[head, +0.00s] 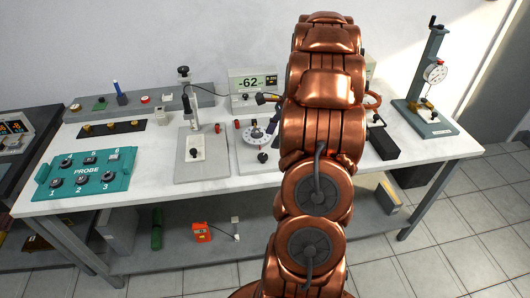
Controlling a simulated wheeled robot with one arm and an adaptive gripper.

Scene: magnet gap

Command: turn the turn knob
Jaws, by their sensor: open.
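A round white dial with a dark centre knob (256,133) sits on a pale plate in the middle of the bench, just left of my copper arm. It looks like the turn knob, but several other knobs are in view. A small dark knob (262,157) stands in front of it. My arm rises through the middle of the head view and covers the right part of that plate.
A meter (253,85) reading -62 stands behind the dial. A stand (203,150) and a teal PROBE panel (88,175) with several knobs are to the left. A dial gauge stand (425,110) and a black box (382,142) are to the right.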

